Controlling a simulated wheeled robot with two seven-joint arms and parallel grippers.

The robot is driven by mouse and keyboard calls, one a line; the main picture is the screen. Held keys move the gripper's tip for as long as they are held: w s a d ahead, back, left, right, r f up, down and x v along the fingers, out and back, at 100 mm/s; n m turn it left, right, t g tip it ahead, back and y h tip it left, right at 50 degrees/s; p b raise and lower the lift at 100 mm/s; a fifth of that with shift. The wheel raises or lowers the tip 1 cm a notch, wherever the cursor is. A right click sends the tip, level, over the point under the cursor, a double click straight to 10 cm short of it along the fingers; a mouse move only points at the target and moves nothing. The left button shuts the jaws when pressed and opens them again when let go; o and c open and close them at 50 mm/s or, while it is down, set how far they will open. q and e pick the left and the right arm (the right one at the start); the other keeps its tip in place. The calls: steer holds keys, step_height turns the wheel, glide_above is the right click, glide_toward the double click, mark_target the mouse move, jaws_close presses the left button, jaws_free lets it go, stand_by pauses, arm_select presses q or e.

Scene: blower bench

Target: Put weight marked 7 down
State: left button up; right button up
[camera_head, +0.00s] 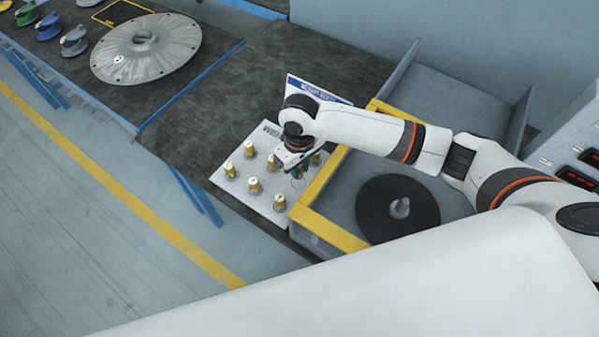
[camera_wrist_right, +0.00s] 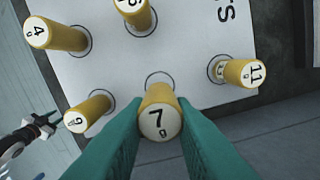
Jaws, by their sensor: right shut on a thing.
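The weight marked 7 (camera_wrist_right: 160,119) is a yellow cylinder with a white top, held between the green fingers of my right gripper (camera_wrist_right: 160,130) in the right wrist view. An empty marked circle shows on the white weight board (camera_wrist_right: 150,62) just beyond the weight. I cannot tell whether the weight touches the board. In the head view my right gripper (camera_head: 297,168) is over the right part of the board (camera_head: 236,190), and its fingertips are partly hidden by the wrist.
Weights marked 4 (camera_wrist_right: 55,35), 9 (camera_wrist_right: 88,113) and 11 (camera_wrist_right: 240,72) stand around the held one. A yellow-edged bay (camera_head: 320,188) with a dark disc (camera_head: 398,207) lies right of the board. A large grey disc (camera_head: 146,47) lies at upper left.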

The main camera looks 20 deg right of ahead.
steer(key=shift+f, duration=1.8)
steer(key=o, duration=0.9)
steer(key=shift+f, duration=0.1)
step_height(320, 180, up, 12)
steer(key=shift+r, duration=0.15)
